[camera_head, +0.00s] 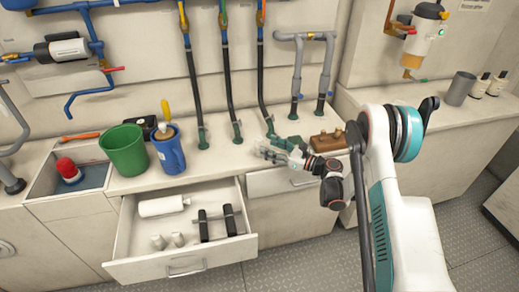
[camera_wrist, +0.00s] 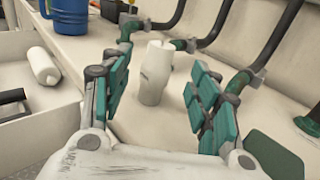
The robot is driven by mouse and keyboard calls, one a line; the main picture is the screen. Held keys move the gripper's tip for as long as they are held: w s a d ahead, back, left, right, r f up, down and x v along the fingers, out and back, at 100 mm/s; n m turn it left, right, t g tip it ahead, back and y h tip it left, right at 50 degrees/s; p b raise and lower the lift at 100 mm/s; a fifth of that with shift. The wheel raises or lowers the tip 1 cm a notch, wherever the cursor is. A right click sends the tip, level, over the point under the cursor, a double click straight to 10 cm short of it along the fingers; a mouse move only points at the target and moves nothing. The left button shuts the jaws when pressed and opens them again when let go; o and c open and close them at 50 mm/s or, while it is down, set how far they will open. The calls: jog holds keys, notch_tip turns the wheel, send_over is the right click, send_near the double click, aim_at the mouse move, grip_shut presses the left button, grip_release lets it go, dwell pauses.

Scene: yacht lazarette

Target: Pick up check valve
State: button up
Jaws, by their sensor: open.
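A pale, upright, bottle-shaped fitting, which looks like the check valve (camera_wrist: 155,72), stands on the white counter in the wrist view. My gripper (camera_wrist: 160,78) is open, with its teal finger pads apart on either side of the fitting's line. The fitting appears just beyond or between the fingertips, and I see no contact. In the head view my gripper (camera_head: 272,149) is low over the counter, near its front edge. There the fitting is hard to tell from the pale fingers.
A blue jug (camera_head: 170,152) and a green bucket (camera_head: 124,150) stand to the left. An open drawer (camera_head: 150,268) holds a white cylinder (camera_head: 162,206) and small parts. Black hoses (camera_head: 230,85) rise behind, and a brown block (camera_head: 328,141) lies right of my gripper.

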aim_at(263, 144)
jog(key=shift+b+x, duration=1.25)
jog(key=shift+x, duration=1.5)
grip_shut()
